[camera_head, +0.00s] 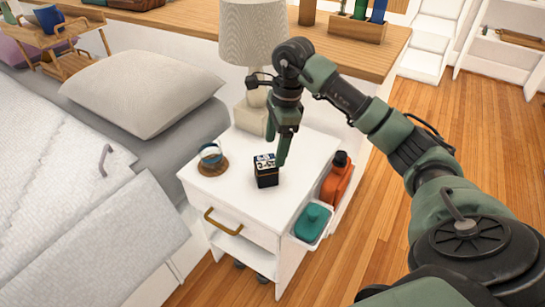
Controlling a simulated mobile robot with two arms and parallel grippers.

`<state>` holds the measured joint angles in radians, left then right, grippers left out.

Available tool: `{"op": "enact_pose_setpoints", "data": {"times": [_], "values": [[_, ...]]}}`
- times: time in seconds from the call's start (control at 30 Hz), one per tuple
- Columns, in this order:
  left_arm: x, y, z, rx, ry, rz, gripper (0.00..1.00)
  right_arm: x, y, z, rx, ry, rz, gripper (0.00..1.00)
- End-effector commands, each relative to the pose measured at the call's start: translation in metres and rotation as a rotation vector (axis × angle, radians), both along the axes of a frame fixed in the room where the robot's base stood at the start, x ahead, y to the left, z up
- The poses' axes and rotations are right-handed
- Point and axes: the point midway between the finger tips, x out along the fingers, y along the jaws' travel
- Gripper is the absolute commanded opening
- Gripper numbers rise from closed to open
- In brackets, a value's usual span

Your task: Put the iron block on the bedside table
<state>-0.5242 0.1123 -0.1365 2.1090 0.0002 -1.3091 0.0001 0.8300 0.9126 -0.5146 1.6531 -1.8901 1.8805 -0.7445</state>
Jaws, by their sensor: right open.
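A small dark block with a light patterned top (265,170), which looks like the iron block, stands upright on the white bedside table (232,200), near the middle of its top. My right gripper (281,158) points down just behind and to the right of the block, its fingers close to it. The gripper is open, and I cannot tell whether a finger touches the block. The table top around the block is clear. My left gripper is out of the view.
A lamp (252,35) stands at the back of the table, close to my right gripper. A small glass item on a wooden coaster (213,165) is at the left. An orange bottle (337,179) and a teal item (312,221) sit in side holders. The bed (70,200) is left.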

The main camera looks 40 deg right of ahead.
Motion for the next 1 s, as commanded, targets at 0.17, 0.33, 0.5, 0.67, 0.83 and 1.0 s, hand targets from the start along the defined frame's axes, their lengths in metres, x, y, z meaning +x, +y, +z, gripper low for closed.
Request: {"op": "enact_pose_setpoints", "data": {"times": [0.17, 0.33, 0.5, 0.67, 0.83, 1.0], "values": [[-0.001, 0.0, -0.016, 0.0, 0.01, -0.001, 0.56, -0.001, -0.004, 0.03, -0.001, -0.002, 0.001, 0.75], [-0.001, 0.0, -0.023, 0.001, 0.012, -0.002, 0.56, -0.003, -0.006, 0.04, -0.001, 0.001, 0.0, 0.75], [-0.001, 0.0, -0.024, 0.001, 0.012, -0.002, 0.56, -0.003, -0.006, 0.04, 0.0, 0.002, 0.0, 0.75], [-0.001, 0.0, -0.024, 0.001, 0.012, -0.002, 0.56, -0.003, -0.006, 0.04, 0.001, 0.002, 0.0, 0.75], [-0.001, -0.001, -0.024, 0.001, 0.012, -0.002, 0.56, -0.002, -0.006, 0.04, 0.0, 0.001, 0.0, 0.75], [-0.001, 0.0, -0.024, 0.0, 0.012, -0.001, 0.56, -0.003, -0.006, 0.04, 0.001, 0.002, 0.001, 0.75]]}}
